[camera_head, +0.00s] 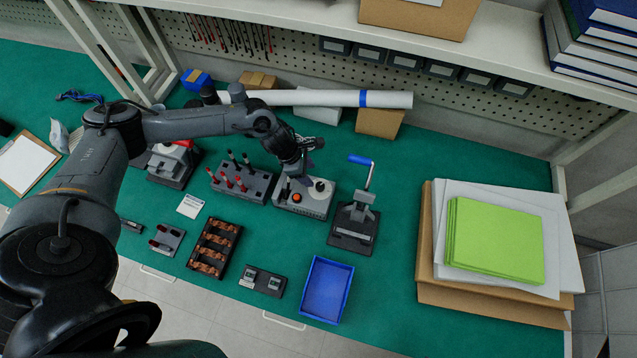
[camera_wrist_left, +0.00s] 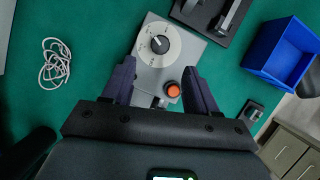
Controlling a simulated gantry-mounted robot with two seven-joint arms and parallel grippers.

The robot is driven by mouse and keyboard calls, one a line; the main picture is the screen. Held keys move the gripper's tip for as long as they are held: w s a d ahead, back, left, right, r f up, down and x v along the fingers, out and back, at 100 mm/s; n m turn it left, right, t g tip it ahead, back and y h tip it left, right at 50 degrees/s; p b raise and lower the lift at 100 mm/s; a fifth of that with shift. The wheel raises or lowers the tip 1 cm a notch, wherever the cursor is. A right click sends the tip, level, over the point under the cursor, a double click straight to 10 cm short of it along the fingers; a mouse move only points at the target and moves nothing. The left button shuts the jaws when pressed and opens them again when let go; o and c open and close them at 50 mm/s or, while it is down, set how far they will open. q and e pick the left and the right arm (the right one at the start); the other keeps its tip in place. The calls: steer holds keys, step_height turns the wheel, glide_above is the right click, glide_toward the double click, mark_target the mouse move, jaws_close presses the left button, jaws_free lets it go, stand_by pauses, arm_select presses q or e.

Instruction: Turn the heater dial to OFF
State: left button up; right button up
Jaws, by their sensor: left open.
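The heater is a light grey box (camera_head: 302,203) near the middle of the bench, with a dial (camera_head: 320,186) and an orange button (camera_head: 296,197) on top. In the left wrist view the dial (camera_wrist_left: 158,44) is a white disc with dark marks and a small dark centre. Its markings are too small to read. The orange button (camera_wrist_left: 173,91) is nearer the gripper. My left gripper (camera_head: 306,170) is over the heater's back edge. In the wrist view its fingers (camera_wrist_left: 159,67) are apart, empty, with the dial just beyond their tips. My right gripper is out of view.
A tool holder (camera_head: 240,183) with red and black handles stands left of the heater. A lever press (camera_head: 355,215) with a blue handle stands right. A blue bin (camera_head: 327,290) lies in front. A white roll (camera_head: 320,98) lies behind. A white cord (camera_wrist_left: 55,63) lies on the bench.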

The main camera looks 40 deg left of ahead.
mark_target(320, 186)
arm_select(q)
steer(key=x, duration=0.8)
steer(key=shift+d+f, duration=0.1)
steer(key=shift+f, duration=0.1)
steer(key=shift+c, duration=0.4)
steer(key=c, duration=1)
